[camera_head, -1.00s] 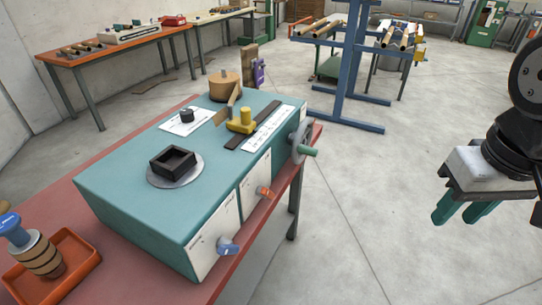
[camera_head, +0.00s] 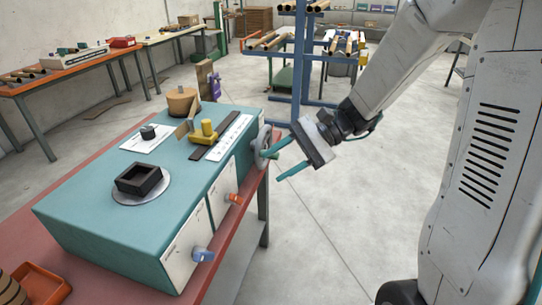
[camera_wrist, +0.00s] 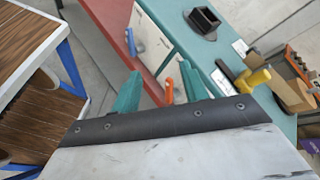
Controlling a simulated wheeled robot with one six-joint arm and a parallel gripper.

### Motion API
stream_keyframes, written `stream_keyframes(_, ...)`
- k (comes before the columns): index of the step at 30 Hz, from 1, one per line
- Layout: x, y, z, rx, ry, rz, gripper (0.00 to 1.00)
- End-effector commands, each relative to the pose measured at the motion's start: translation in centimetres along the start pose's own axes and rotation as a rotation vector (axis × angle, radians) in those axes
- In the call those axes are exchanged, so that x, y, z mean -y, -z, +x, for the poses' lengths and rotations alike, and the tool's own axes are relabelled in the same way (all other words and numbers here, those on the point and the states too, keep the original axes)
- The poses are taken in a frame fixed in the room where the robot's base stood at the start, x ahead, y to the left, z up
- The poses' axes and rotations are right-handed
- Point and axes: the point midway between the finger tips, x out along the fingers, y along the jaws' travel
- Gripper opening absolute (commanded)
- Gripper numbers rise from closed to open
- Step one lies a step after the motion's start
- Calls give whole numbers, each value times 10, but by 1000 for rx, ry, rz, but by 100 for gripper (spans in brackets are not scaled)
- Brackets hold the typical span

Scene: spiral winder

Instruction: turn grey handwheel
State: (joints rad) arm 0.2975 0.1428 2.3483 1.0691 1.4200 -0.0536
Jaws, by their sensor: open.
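The grey handwheel (camera_head: 263,142) is on the right end of the teal winder box (camera_head: 92,196) in the head view. Its green handle is hard to tell apart from my upper teal finger, which overlaps the wheel area. My gripper (camera_head: 273,167) is open, just right of the wheel, with its fingers pointing left and down; the lower finger hangs clear. I cannot tell whether a finger touches the handle. In the wrist view my gripper (camera_wrist: 160,72) shows its fingers apart, with nothing clearly held. I cannot make out the handwheel there.
An orange lever (camera_head: 236,198) and a blue lever (camera_head: 203,254) stick out of the box front. A yellow clamp (camera_head: 205,133) and a black square block (camera_head: 138,178) are on top. A blue rack (camera_head: 299,60) stands behind. The floor on the right is open.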

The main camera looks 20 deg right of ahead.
Motion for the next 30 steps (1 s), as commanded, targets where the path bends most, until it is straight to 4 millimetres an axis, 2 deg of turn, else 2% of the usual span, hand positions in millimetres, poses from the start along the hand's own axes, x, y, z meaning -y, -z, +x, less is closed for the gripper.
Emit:
stream_keyframes(1, 6, 24, -2, 23, 83, 69, 44)
stream_keyframes(4, 18, 69, -10, 53, 262, 185, 44)
stream_keyframes(9, 22, 144, -30, 67, 534, 351, 44)
stream_keyframes(13, 16, 185, -42, 62, 674, 431, 44)
stream_keyframes(16, 12, 202, -48, 56, 734, 465, 44)
stream_keyframes(20, 13, 212, -47, 54, 763, 480, 44)
stream_keyframes(30, 48, 217, -10, 54, 762, 478, 44)
